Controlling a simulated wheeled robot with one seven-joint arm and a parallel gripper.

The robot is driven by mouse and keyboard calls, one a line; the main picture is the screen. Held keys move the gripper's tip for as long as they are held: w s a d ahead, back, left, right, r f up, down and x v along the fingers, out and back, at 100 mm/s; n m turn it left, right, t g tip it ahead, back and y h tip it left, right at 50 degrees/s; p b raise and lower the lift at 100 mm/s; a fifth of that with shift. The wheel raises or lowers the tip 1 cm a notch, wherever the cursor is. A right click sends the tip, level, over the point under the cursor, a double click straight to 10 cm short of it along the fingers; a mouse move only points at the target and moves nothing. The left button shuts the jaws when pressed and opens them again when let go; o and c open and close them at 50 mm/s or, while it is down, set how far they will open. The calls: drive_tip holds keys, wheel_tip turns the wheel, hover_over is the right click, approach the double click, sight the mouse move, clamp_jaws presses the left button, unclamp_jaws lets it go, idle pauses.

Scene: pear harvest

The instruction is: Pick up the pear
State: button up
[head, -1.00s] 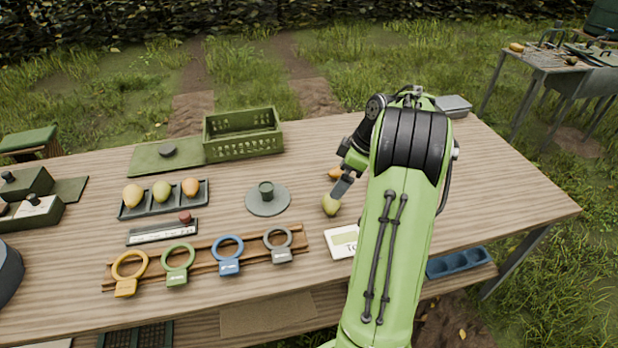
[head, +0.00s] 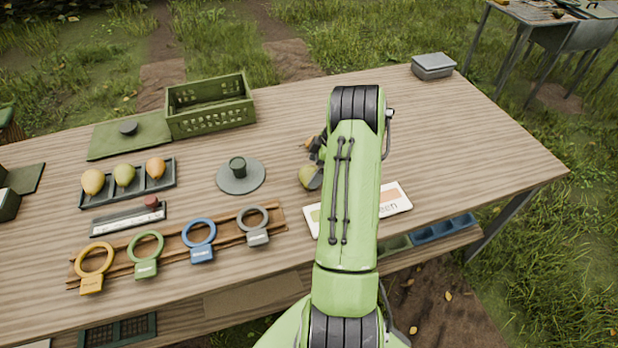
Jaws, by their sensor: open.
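The arm hides most of the gripper, so whether a finger touches the pear cannot be told. An orange-yellow fruit (head: 309,143) lies just behind, partly hidden. Three more pears sit in a dark tray (head: 128,198) at the left.
A green crate (head: 210,122) stands at the back. Coloured rings (head: 146,250) lie along the front. A label card (head: 396,201) lies partly under the arm.

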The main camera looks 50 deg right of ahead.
sight(313, 171)
drive_tip(key=x, duration=0.4)
drive_tip(key=shift+f+b, duration=0.35)
drive_tip(key=shift+r, duration=0.15)
drive_tip(key=c, duration=0.9)
